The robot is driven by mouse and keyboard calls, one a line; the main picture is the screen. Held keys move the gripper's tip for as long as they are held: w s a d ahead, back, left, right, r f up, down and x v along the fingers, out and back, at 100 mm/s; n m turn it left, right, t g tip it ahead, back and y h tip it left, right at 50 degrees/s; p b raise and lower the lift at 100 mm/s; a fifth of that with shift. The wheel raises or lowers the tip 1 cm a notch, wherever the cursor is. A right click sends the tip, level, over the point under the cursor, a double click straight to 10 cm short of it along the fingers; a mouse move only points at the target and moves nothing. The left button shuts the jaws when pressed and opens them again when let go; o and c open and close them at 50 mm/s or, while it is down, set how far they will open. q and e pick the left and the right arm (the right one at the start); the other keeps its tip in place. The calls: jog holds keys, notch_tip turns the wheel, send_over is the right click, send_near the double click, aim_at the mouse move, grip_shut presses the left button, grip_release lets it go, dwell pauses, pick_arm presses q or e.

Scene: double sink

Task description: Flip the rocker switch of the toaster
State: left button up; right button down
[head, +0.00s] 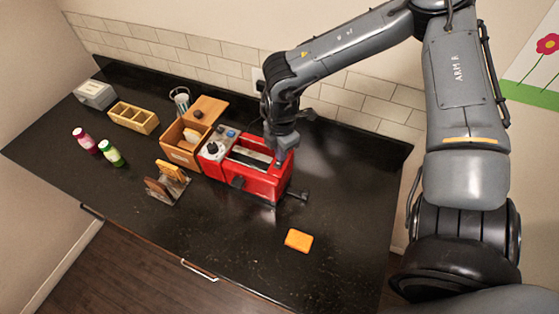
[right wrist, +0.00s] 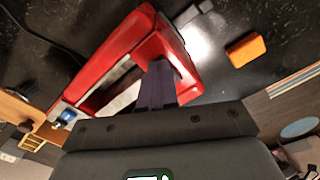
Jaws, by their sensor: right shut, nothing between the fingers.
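The red toaster (head: 262,186) stands on the black counter, with two long slots in its top. A grey control panel with knobs (head: 214,147) is at its left end, and a dark lever (head: 297,194) sticks out at its right end. My right gripper (head: 281,158) is shut and empty, pointing down at the toaster's right end. In the right wrist view its fingertips (right wrist: 160,68) overlap the red toaster body (right wrist: 120,50) beside the slots; I cannot tell if they touch. I cannot clearly make out the rocker switch. My left gripper is not in view.
Left of the toaster are a wooden bread box (head: 180,155), a toast rack (head: 165,188), two bottles (head: 111,153), a wooden organizer (head: 133,117) and a grey box (head: 95,94). An orange block (head: 299,240) lies in front. The counter's right side is clear.

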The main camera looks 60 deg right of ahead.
jog(key=shift+r+p, duration=1.45)
jog(key=shift+r, duration=0.95)
jog(key=shift+r+p, duration=0.65)
jog(key=shift+r, duration=0.45)
jog(key=shift+s+f, duration=0.1)
jog(key=shift+f, duration=0.05)
